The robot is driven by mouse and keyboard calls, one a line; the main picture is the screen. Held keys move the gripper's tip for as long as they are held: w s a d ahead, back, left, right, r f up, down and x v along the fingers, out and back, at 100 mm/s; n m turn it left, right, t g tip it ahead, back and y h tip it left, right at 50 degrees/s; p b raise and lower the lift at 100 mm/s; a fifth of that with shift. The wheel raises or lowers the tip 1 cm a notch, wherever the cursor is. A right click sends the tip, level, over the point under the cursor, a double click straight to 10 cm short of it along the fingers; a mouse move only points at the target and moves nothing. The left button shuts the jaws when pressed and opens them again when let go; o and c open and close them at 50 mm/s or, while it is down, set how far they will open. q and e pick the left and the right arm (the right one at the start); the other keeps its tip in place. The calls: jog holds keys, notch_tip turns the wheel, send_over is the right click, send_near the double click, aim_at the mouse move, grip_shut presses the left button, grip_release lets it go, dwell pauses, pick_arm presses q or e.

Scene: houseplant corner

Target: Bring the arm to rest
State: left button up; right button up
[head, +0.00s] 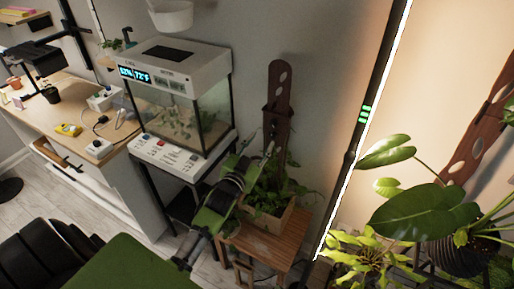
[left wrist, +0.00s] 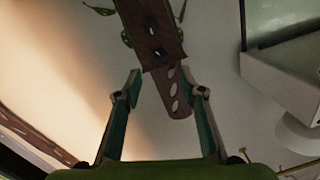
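My left gripper (head: 258,146) is raised in front of the brown board with oval holes (head: 279,85) that stands in a wooden planter (head: 268,219). In the left wrist view my left gripper (left wrist: 161,80) has its two fingers spread wide apart. The board (left wrist: 155,35) shows beyond and between them, with its holed end lying in the gap. I see nothing clamped, and I cannot tell how far the board is from the fingers. My right gripper is in neither view.
The planter stands on a small wooden stool (head: 262,246). A glass terrarium (head: 190,110) on a stand is to the left, beside a wooden desk (head: 55,115). A lit upright lamp bar (head: 365,120) and a large leafy plant (head: 425,212) are to the right.

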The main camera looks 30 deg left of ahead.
pick_arm(q)
jog(key=shift+s+d, duration=0.15)
jog(key=shift+s, duration=0.95)
jog(key=s+d+f+g+h+b, duration=0.1)
jog(key=s+d+f+g, duration=0.15)
jog(key=f, duration=0.75)
jog(key=s+d+f+g, duration=0.15)
jog(key=s+f, duration=0.25)
jog(key=f, duration=0.6)
jog(key=s+d+f+g+h+b, duration=0.1)
jog(key=s+f+g, duration=0.15)
jog(key=f, duration=0.65)
jog(key=s+d+f+g, duration=0.3)
jog(key=s+f+g, duration=0.1)
jog(key=s+f, duration=1.25)
jog(key=s+f+g, duration=0.2)
jog(key=s+f, duration=0.2)
jog(key=s, duration=0.4)
jog(key=s+d+f+g+b, duration=0.1)
jog(key=s+f, duration=0.3)
jog(key=s, duration=0.5)
jog(key=s+d+f+g+b, duration=0.1)
jog(key=s+f+g, duration=0.2)
jog(key=s, duration=0.6)
notch_tip(320, 180, down, 2)
jog(key=shift+m, duration=0.4)
